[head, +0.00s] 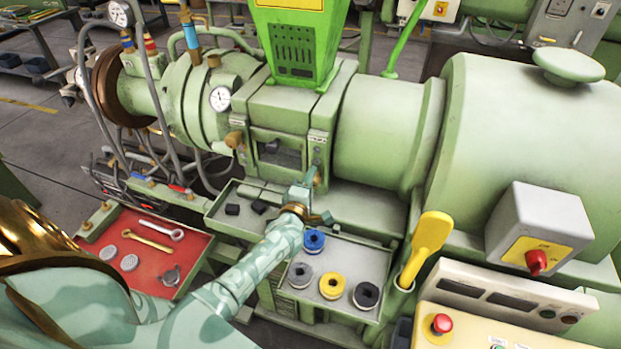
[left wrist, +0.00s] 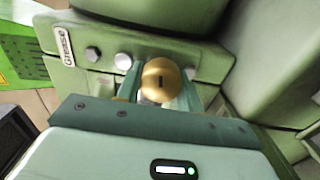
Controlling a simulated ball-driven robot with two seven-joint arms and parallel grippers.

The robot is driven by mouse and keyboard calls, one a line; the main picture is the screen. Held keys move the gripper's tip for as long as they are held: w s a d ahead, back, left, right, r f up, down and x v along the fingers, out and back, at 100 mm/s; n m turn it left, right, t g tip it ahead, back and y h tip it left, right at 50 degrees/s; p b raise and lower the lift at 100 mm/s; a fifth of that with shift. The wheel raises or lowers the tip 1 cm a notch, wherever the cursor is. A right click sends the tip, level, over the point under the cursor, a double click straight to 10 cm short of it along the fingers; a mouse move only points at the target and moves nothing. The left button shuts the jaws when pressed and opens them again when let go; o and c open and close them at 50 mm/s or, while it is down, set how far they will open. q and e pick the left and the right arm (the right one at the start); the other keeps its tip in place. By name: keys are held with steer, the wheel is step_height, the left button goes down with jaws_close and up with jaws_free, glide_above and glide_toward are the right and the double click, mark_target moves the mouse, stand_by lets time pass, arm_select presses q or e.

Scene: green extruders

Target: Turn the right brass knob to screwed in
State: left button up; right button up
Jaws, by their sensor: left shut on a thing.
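In the head view my left gripper (head: 312,182) reaches the right side of the housing window, and the knob is mostly hidden there. Another brass knob (head: 233,139) sits at the left of the window. My right gripper is not in view.
A grey tray (head: 340,253) with blue, yellow and dark spools lies below my left wrist. A red tray (head: 192,283) with wrenches and round parts is at left. A yellow scoop (head: 428,240) and a control panel (head: 520,310) stand at right.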

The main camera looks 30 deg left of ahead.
arm_select(q)
steer(key=m+p, duration=0.1)
steer(key=m, duration=0.5)
steer(key=shift+d+r+p, duration=0.1)
steer(key=shift+p, duration=0.3)
steer(key=m+p, duration=0.1)
steer(key=m, duration=0.5)
steer(key=shift+d+m, duration=0.1)
steer(key=shift+m, duration=0.3)
steer(key=m, duration=0.3)
steer(key=shift+m, duration=0.3)
steer(key=shift+d+m, duration=0.1)
steer(key=shift+m, duration=2)
steer(key=o, duration=0.8)
steer(key=shift+o, duration=1)
